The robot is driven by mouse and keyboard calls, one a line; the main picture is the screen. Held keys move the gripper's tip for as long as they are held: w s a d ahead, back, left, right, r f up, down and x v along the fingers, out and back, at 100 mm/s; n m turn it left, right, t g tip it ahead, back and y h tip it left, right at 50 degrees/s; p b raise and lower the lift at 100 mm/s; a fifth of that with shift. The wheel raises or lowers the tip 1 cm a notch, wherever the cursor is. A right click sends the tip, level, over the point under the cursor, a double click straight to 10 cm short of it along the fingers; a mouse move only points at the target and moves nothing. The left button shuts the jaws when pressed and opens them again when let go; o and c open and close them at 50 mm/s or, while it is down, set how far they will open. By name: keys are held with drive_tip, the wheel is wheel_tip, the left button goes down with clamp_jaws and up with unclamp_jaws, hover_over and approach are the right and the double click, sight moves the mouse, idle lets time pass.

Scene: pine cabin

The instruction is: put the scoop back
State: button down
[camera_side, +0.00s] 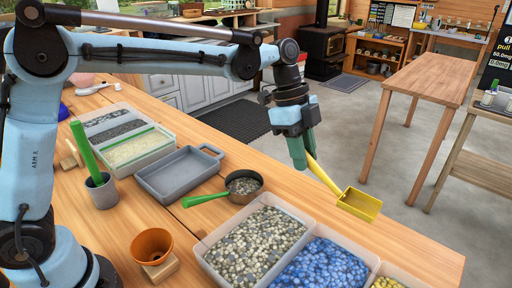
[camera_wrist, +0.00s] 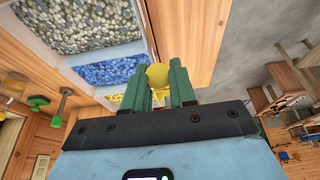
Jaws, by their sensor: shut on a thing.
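The scoop's square pan hangs down to the right of the green fingers. In the wrist view the round yellow end of the scoop's handle (camera_wrist: 158,75) shows between the two fingers; most of the scoop is hidden. A grey cup (camera_side: 102,192) on the bench holds a green-handled tool. A small round pan with a green handle (camera_side: 206,199) lies near the bench's middle.
Bins of grey pebbles (camera_side: 257,246), blue pebbles (camera_side: 327,268) and yellow pieces (camera_side: 385,284) line the near bench. An empty grey tray (camera_side: 178,174), a partitioned bin (camera_side: 126,150) and an orange cup (camera_side: 152,245) stand further left. A bare wooden table (camera_side: 438,76) stands behind.

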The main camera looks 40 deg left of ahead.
drive_tip(key=shift+w+f, duration=0.25)
drive_tip(key=shift+w+a+f, duration=1.15)
drive_tip(key=shift+a+f, duration=0.25)
drive_tip(key=shift+f, duration=0.35)
drive_tip(key=shift+w+a+f, duration=1.1)
drive_tip(key=shift+a+f, duration=0.35)
drive_tip(key=shift+f, duration=0.3)
drive_tip(key=shift+w+a+f, duration=1.15)
drive_tip(key=shift+a+f, duration=0.25)
drive_tip(key=shift+f, duration=0.45)
drive_tip(key=c, duration=0.9)
unclamp_jaws()
